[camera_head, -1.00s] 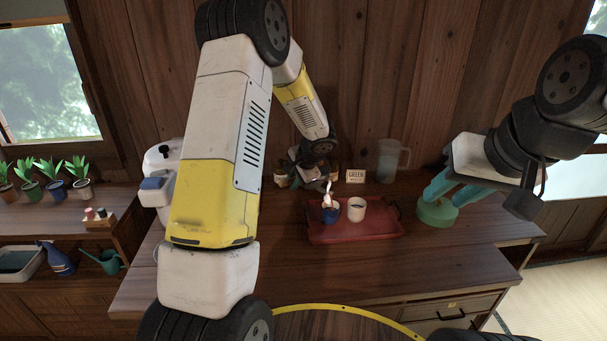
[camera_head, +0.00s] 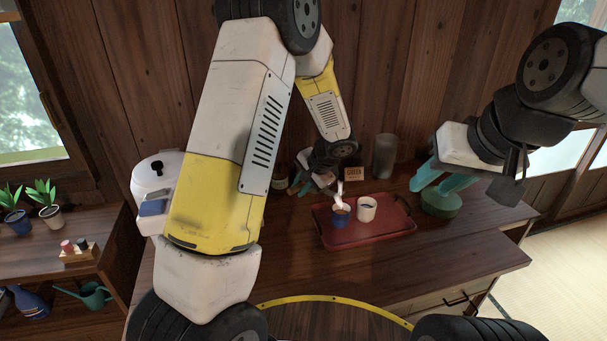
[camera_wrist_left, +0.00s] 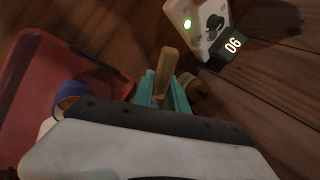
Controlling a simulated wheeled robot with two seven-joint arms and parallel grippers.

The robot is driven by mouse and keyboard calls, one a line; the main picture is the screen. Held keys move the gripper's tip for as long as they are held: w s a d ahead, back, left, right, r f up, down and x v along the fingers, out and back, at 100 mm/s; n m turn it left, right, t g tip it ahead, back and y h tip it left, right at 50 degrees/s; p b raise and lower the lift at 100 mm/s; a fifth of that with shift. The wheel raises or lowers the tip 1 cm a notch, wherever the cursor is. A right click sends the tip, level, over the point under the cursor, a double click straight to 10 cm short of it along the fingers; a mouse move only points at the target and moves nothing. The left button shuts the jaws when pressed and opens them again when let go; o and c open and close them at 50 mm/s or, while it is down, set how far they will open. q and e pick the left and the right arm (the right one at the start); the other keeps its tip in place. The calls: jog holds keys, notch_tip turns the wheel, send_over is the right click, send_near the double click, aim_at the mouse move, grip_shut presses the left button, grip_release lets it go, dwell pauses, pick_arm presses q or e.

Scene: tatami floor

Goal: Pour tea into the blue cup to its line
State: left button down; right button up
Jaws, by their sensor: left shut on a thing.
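The blue cup (camera_head: 340,214) stands on the red tray (camera_head: 372,236), left of a white cup (camera_head: 367,208). My left gripper (camera_head: 324,184) is just above and behind the blue cup. In the left wrist view its teal fingers (camera_wrist_left: 165,92) are shut on a wooden handle (camera_wrist_left: 167,65). A small whitish shape (camera_head: 340,198) shows right over the blue cup's mouth; I cannot tell whether it is part of the held thing or a stream. The cup's line and tea level are too small to read. My right gripper (camera_head: 440,180) is open above a green round object (camera_head: 441,204).
A sign reading GREEN (camera_head: 354,174) and a clear jug (camera_head: 385,156) stand behind the tray. A white dispenser (camera_head: 150,180) stands at the left. The tabletop in front of the tray is clear.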

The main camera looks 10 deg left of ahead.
pick_arm(q)
jog(key=shift+f+g+h, duration=0.3)
jog(key=shift+g+h, duration=0.7)
jog(key=shift+h, duration=0.25)
jog(key=shift+f+g+h, duration=0.25)
jog(key=shift+g+h, duration=0.75)
jog(key=shift+h, duration=0.25)
